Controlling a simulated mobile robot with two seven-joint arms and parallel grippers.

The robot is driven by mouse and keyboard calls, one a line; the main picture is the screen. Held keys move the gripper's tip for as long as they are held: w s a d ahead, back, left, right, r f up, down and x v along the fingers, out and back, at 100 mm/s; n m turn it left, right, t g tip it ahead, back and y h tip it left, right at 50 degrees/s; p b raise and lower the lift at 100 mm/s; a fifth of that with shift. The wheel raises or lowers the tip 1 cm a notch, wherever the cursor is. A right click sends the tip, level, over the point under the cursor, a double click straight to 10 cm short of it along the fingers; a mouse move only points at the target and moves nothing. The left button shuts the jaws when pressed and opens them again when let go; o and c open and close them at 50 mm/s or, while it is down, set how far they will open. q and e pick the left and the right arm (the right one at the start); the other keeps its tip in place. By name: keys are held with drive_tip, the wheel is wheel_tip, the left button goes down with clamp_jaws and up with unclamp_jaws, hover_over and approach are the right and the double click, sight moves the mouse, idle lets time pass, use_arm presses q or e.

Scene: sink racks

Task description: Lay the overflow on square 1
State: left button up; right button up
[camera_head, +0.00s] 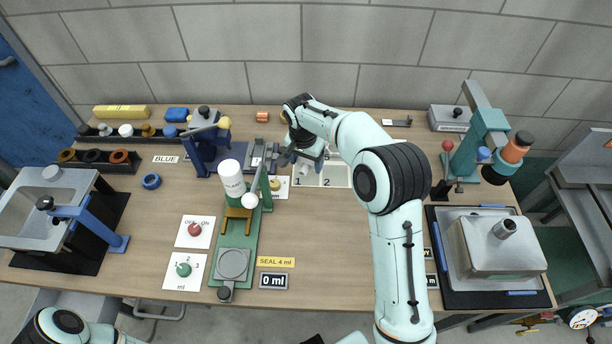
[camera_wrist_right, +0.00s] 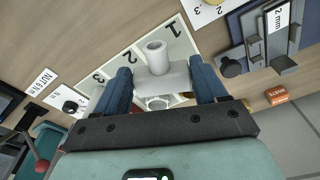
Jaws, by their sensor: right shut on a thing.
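My right gripper (camera_head: 303,156) is over the back middle of the table, above the near-left part of a white board marked 1, 2 and 3. In the wrist view its blue fingers are closed on the overflow (camera_wrist_right: 175,77), a pale grey piece with a round hollow tube; its lower parts are partly hidden. In the head view the overflow (camera_head: 304,170) shows as a small pale piece beside square 1 (camera_head: 297,184). Square 1 also shows in the wrist view (camera_wrist_right: 176,30). I cannot tell whether the overflow touches the board. My left gripper is out of view.
Left of the board are a blue fixture (camera_head: 205,140) and a green stand with a white bottle (camera_head: 231,182). A teal press (camera_head: 470,150) and a sink on a black mat (camera_head: 500,243) are at right.

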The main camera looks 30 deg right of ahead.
sight(304, 168)
drive_tip(key=shift+f, duration=3.4)
drive_tip(key=shift+f, duration=0.15)
drive_tip(key=o, duration=1)
drive_tip(key=shift+o, duration=0.2)
drive_tip(key=r, duration=0.8)
drive_tip(key=a+r, duration=0.1)
drive_tip(key=r, duration=0.3)
drive_tip(key=shift+s+a+r, duration=0.1)
drive_tip(key=shift+s+r, duration=0.05)
drive_tip(key=shift+s, duration=0.25)
